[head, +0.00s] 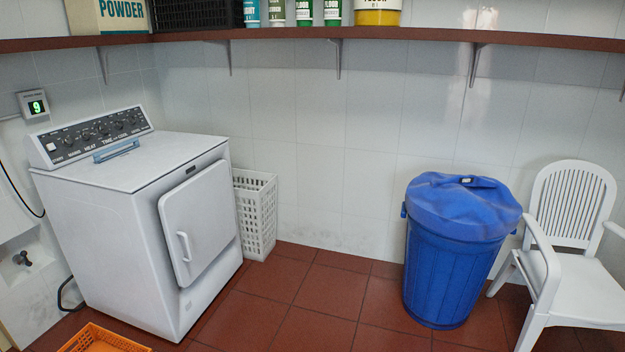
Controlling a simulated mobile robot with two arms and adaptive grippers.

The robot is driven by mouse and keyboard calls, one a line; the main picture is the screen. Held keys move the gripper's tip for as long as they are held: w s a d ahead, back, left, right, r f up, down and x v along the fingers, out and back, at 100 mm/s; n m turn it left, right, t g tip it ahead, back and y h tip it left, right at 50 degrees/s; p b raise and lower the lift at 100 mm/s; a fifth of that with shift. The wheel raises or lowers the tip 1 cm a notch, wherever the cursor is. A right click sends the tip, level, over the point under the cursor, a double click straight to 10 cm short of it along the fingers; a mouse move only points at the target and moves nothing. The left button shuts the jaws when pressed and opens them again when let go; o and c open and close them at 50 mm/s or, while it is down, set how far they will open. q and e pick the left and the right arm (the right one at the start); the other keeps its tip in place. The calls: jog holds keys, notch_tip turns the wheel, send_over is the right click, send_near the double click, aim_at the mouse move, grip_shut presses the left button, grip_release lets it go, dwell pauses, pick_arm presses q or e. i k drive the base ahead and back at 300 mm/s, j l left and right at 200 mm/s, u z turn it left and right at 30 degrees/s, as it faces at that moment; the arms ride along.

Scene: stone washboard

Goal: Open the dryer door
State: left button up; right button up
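A white dryer (110,215) stands against the left wall, with a dark control panel (90,135) along its top back edge. Its door (200,222) is on the front face, which is turned to the right. The door looks closed or nearly so; its edge stands out from the front panel. A white upright handle (184,246) is on the door's left side. Neither of my grippers shows in the head view.
A white slotted basket (256,214) stands right beside the dryer. An orange crate (104,340) is on the floor at the lower left. A blue bin (456,250) and a white chair (565,250) stand at the right. The tiled floor (310,305) before the dryer door is clear.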

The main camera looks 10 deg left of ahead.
aim_at(198, 219)
jog(key=i+u, duration=0.35)
jog(key=i, duration=0.2)
jog(key=i+l+u, duration=0.25)
jog(key=i+u, duration=0.15)
jog(key=i, duration=0.15)
